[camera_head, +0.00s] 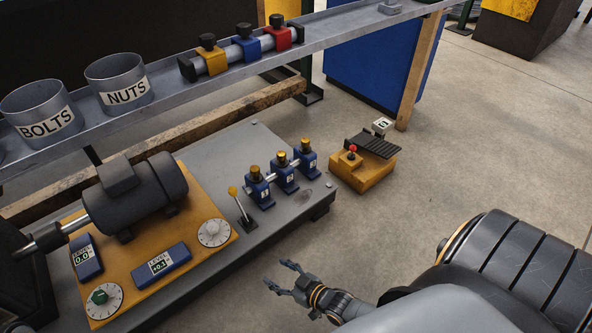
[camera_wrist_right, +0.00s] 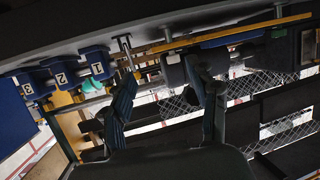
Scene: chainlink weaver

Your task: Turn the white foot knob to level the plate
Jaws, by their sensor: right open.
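The orange plate (camera_head: 190,258) lies on the grey bench and carries a dark motor (camera_head: 135,195). The white foot knob (camera_head: 214,232), a round dial, sits at the plate's right corner. A second white dial with a green centre (camera_head: 103,300) sits at the near left corner. Two blue level displays stand on the plate; one (camera_head: 86,257) seems to read 0.0, the other (camera_head: 162,261) about +0.1. My right gripper (camera_head: 276,273) is open and empty, off the bench's near edge, right of and below the white knob, apart from it. In the right wrist view its fingers (camera_wrist_right: 162,70) are spread. My left gripper is not seen.
A yellow-tipped lever (camera_head: 240,205) and several blue numbered blocks (camera_head: 284,178) stand right of the plate. A shelf (camera_head: 335,45) with bins and coloured clamps runs behind. An orange pedal box (camera_head: 362,172) is on the floor.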

